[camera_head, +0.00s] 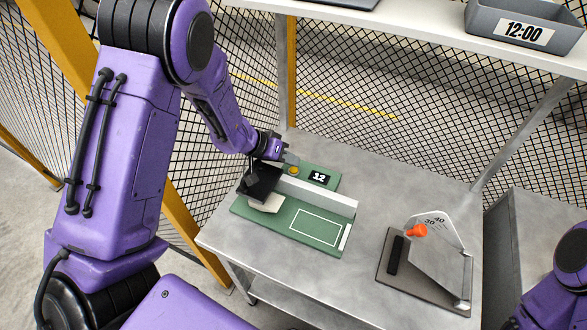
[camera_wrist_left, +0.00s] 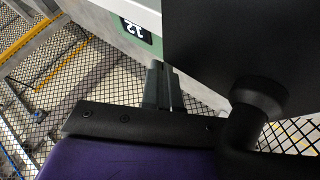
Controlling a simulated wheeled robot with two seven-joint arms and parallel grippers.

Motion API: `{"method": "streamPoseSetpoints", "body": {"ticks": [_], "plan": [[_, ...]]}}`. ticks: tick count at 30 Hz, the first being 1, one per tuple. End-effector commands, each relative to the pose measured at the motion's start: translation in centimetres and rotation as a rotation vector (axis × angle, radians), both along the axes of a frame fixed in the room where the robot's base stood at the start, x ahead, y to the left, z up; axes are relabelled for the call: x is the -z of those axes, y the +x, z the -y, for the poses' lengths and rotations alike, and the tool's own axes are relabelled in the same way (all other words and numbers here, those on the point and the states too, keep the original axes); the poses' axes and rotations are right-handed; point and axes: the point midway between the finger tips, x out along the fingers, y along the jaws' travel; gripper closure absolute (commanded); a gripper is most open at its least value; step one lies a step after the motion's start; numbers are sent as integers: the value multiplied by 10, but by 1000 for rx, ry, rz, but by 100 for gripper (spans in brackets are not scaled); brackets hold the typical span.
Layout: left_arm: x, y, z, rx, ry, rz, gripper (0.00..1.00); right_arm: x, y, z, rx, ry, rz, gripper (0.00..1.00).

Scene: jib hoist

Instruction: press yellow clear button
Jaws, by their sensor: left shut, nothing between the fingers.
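The yellow button (camera_head: 293,170) is a small round spot on the green panel (camera_head: 306,171), next to a black display (camera_head: 319,177) reading 12. My left gripper (camera_head: 287,160) is shut and empty, with its fingertips close by the button at its far side. I cannot tell whether they touch. The button does not show in that view. My right gripper is out of view.
A black plate-like part (camera_head: 260,182) stands beside my left wrist and fills the upper right of the wrist view (camera_wrist_left: 240,45). A low grey wall (camera_head: 318,195) crosses the green base (camera_head: 275,222). A shelf (camera_head: 420,32) hangs above.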

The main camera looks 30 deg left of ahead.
Motion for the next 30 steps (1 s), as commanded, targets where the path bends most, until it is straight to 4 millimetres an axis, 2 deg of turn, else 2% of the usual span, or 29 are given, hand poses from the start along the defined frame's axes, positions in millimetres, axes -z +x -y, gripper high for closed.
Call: {"method": "streamPoseSetpoints", "body": {"ticks": [20, 30], "plan": [[0, 0, 0, 0, 0, 0, 100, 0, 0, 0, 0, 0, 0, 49], [10, -1, 0, 1, 1, -2, 100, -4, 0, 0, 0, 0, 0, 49]]}}
